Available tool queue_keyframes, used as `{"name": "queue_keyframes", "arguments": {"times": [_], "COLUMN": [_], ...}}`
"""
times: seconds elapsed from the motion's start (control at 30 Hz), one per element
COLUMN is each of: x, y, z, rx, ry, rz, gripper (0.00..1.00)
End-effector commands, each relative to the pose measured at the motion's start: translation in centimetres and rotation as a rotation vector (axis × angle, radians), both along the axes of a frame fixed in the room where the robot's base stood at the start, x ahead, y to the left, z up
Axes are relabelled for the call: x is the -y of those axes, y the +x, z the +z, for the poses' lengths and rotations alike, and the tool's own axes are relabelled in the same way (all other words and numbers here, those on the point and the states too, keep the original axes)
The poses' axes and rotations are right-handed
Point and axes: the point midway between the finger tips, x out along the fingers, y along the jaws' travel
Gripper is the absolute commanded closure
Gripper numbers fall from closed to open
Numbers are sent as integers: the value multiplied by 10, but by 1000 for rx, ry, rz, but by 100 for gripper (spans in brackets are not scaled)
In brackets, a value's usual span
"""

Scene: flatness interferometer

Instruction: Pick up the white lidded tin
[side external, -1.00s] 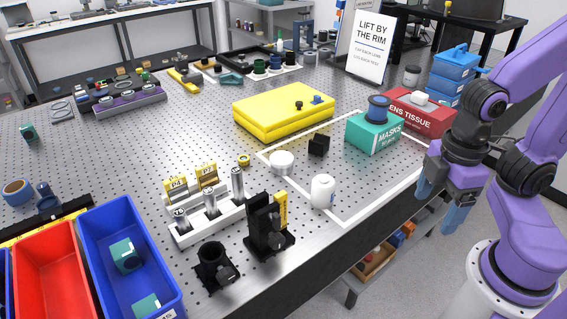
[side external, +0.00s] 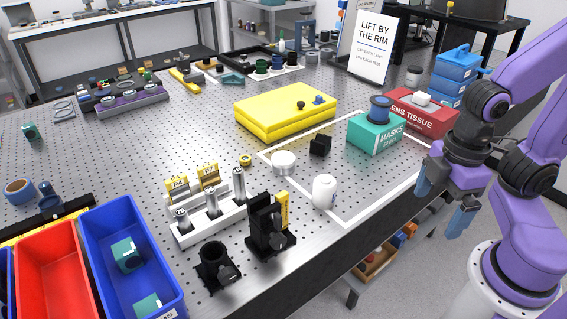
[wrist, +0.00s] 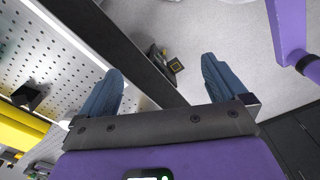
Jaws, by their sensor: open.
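A low white round tin (side external: 283,163) sits on the perforated metal table inside the white-taped area, left of a small black cube (side external: 320,145). A taller white rounded container (side external: 324,191) stands upright in front of it, near the tape's front line. I take the low round one to be the lidded tin, though its lid seam is too small to make out. My gripper (side external: 442,202) is open and empty, off the table's front right edge, well right of both.
A teal masks box (side external: 375,134) with a blue spool on top and a red lens tissue box (side external: 424,112) stand near my arm. A yellow case (side external: 284,110) lies behind the tin. Black mounts (side external: 268,228) stand front left. Tabletop around the tin is mostly clear.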

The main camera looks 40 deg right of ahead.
Motion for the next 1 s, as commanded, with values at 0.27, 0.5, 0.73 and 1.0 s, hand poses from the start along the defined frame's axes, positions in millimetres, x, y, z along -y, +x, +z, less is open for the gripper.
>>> {"name": "queue_keyframes", "arguments": {"times": [0.27,0.5,0.73,1.0], "x": [-3,-9,6,43], "y": [14,113,210,277], "z": [-2,-12,-17,-25], "rx": [34,276,493,615], "ry": [15,131,283,516], "rz": [-29,-173,-248,-272], "gripper": [1,1,1,1]}}
